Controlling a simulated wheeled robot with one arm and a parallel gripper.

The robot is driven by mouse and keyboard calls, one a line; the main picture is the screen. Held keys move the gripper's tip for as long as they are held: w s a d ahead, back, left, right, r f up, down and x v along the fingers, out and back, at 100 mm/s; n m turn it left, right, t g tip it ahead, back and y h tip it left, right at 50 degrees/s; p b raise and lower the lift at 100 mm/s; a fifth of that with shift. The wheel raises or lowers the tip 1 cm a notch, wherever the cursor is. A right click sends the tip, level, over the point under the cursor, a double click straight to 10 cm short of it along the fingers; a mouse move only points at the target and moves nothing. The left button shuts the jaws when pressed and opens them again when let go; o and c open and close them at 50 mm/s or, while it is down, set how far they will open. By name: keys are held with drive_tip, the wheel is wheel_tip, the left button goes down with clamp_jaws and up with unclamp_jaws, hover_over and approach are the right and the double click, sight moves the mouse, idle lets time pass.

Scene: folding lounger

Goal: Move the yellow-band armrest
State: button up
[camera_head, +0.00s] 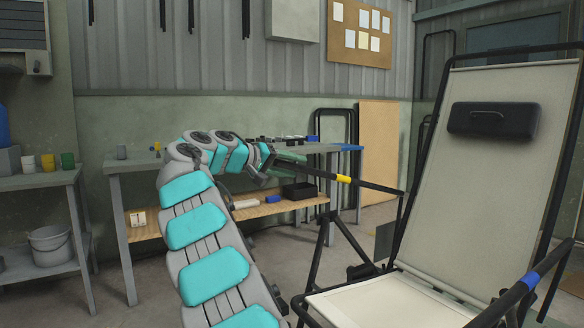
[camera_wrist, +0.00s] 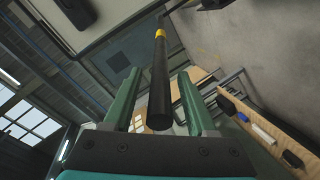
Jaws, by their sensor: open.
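The yellow-band armrest (camera_head: 372,185) is a slim black bar at the near-left side of the lounger, sloping down to the right in the head view; its yellow band (camera_head: 343,178) circles it partway along. In the wrist view the armrest (camera_wrist: 158,90) runs between my two green fingers, its free end near the palm and its yellow band (camera_wrist: 160,33) beyond the fingertips. My gripper (camera_wrist: 158,73) is open, with a visible gap on both sides of the bar. In the head view my gripper (camera_head: 290,157) is small at the armrest's left end, and finger contact is unclear there.
The lounger's cream backrest (camera_head: 480,190) with a black headrest (camera_head: 493,119) stands at right. A blue-band armrest (camera_head: 531,279) is on its other side. A workbench (camera_head: 118,170) with a lower shelf stands behind my arm. A bucket (camera_head: 50,245) sits on a rack at left.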

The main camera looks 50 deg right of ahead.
drive_tip(key=v, duration=0.8)
idle(0.5)
